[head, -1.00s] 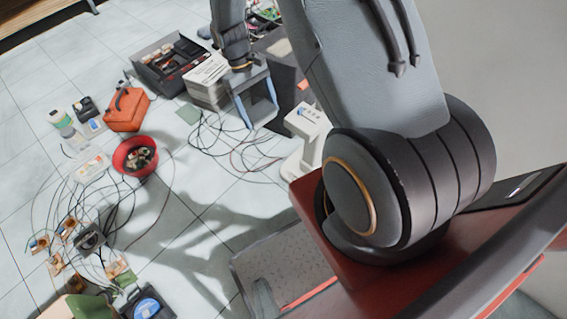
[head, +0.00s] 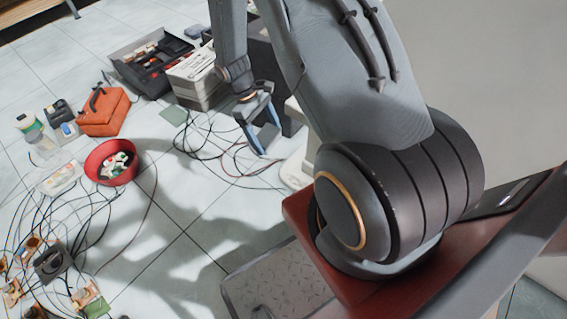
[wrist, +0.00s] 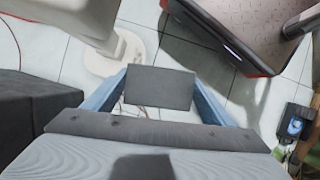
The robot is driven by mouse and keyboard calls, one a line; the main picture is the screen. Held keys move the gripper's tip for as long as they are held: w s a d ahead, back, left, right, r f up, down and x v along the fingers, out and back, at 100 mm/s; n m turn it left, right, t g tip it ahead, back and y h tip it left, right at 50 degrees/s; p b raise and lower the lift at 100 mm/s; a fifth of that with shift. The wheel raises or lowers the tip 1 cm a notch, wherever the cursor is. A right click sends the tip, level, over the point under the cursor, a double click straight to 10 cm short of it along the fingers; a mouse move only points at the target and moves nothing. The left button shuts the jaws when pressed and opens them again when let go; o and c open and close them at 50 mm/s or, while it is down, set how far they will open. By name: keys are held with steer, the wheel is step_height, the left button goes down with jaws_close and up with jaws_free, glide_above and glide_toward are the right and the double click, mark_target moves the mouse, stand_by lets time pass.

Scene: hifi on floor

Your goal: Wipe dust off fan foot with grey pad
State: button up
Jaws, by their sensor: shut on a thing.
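My gripper (head: 262,136) has blue fingers and hangs above the floor in the head view. In the wrist view its fingers are shut on a flat dark grey pad (wrist: 160,87). Dust cannot be made out.
A dark box (wrist: 35,112) stands at the left of the wrist view. Loose cables lie below my gripper.

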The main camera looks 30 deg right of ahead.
steer(key=w+d+f+n+b, duration=0.1)
steer(key=w+d+f+b, duration=0.15)
steer(key=f+b, duration=0.85)
steer(key=b, duration=1.6)
glide_above(289, 175)
steer(key=w, duration=0.2)
steer(key=shift+h, duration=0.3)
steer(key=f, duration=1.8)
steer(key=shift+s+a+f, duration=0.15)
steer(key=shift+a+f, duration=0.2)
steer(key=shift+a, duration=0.05)
steer(key=shift+f+b, duration=0.3)
steer(key=shift+f, duration=0.7)
